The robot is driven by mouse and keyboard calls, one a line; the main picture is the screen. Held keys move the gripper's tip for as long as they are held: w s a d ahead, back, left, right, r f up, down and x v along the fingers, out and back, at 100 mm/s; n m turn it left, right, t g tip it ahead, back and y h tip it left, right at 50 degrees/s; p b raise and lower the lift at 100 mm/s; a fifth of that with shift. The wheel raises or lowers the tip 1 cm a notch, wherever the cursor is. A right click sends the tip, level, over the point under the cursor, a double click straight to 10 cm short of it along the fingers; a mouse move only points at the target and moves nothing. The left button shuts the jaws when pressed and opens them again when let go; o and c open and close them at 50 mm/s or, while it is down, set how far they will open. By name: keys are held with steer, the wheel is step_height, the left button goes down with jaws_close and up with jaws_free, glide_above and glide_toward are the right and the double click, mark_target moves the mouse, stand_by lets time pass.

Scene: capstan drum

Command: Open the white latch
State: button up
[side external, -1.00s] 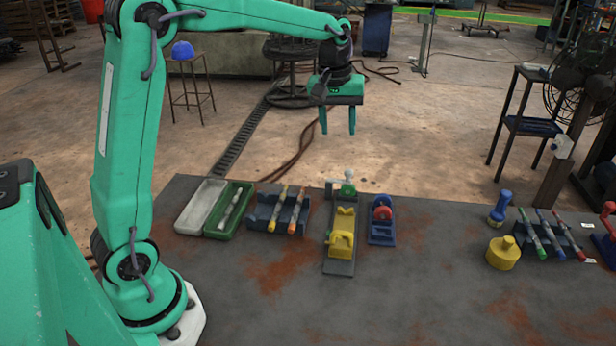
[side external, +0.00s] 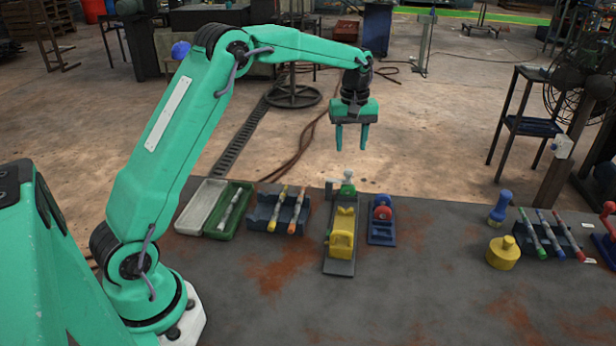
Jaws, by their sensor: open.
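My gripper (side external: 350,143) is open and empty, its two fingers pointing down. It hangs in the air above the back end of a grey plate fixture (side external: 339,267), touching nothing. The fixture carries yellow blocks (side external: 342,240) and, at its back end, a small whitish part (side external: 334,184) beside a green knob (side external: 347,188). This whitish part may be the white latch; it is too small to tell its shape or whether it is open.
Left of the fixture are a blue rack (side external: 262,213) with two pens, a green tray (side external: 246,190) and a white tray (side external: 187,218). A blue-and-red device (side external: 382,232) stands close on its right. A yellow weight (side external: 503,253) is farther right. The front table is clear.

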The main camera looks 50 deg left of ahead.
mark_target(349, 170)
steer(key=shift+f, duration=3.8)
jaws_close()
